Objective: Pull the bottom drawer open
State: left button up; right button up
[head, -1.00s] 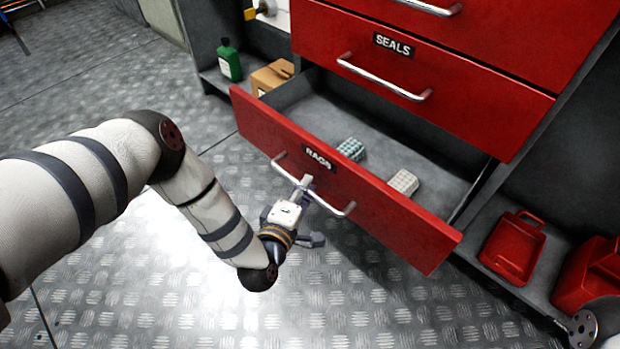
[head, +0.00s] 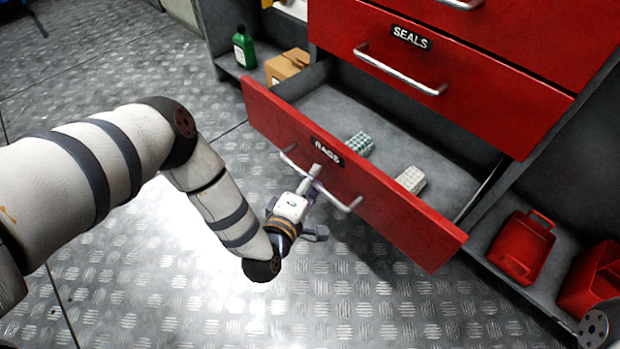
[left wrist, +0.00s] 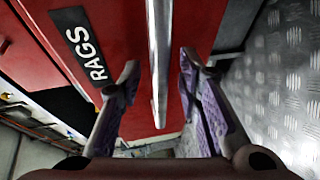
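The bottom drawer (head: 385,205), red with a RAGS label (head: 328,151), stands well out from the cabinet. Its grey inside holds two folded cloths, one teal (head: 359,144) and one pale (head: 411,179). My left gripper (head: 312,180) is at the middle of the drawer's silver bar handle (head: 344,206). In the left wrist view the handle (left wrist: 159,60) runs between the two purple-padded fingers, with gaps visible on both sides, so the gripper looks open around the bar. The RAGS label (left wrist: 80,45) shows there too. My right gripper is not in view.
The shut SEALS drawer (head: 460,75) is directly above. A green bottle (head: 243,48) and a cardboard box (head: 287,66) stand on the low shelf at left. Red bins (head: 521,247) sit on the shelf at right. The metal floor before the drawer is clear.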

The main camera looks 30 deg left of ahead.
pick_arm(q)
jog(key=s+r, duration=0.2)
jog(key=s, duration=0.9)
jog(key=shift+s+d, duration=0.3)
jog(key=shift+s, duration=0.1)
jog(key=shift+r, duration=0.1)
